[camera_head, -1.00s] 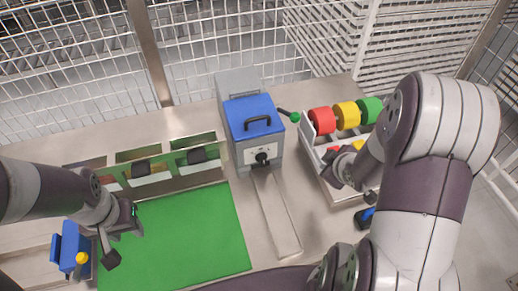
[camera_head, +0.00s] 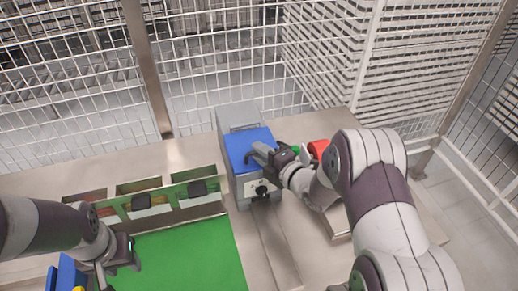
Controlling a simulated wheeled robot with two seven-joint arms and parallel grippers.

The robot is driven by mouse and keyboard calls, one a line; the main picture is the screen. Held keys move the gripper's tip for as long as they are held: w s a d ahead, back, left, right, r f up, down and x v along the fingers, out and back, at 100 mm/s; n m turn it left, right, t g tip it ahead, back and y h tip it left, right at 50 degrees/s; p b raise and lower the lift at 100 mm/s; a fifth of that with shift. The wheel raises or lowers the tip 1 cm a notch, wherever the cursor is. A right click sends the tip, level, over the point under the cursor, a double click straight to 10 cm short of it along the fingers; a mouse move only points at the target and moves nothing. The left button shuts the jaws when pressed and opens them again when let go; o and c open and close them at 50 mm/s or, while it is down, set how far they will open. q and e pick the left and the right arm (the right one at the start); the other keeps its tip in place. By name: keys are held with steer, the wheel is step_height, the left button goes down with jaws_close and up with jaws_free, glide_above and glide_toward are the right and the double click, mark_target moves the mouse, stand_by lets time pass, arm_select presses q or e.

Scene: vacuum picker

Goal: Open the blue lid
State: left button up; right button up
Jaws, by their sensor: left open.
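The blue lid (camera_head: 237,154) lies closed on top of a grey box-shaped machine (camera_head: 242,189) at the middle of the table. Its black handle (camera_head: 249,156) shows only in part. My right gripper (camera_head: 262,153) is at the lid's right side, its fingers at the handle; I cannot tell whether they are open or shut on it. My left gripper (camera_head: 118,266) is open and empty at the lower left, beside the green mat, well away from the lid.
A green mat (camera_head: 190,258) lies at the front left, with a row of bins (camera_head: 150,203) behind it. A blue item (camera_head: 68,275) is at the lower left. My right arm mostly hides the rack with a red roll (camera_head: 318,149). A wire fence stands behind.

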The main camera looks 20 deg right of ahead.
steer(key=shift+w+a+f, duration=0.1)
steer(key=shift+w+a, duration=0.05)
steer(key=shift+w, duration=0.25)
steer(key=shift+c, duration=0.3)
jaws_close()
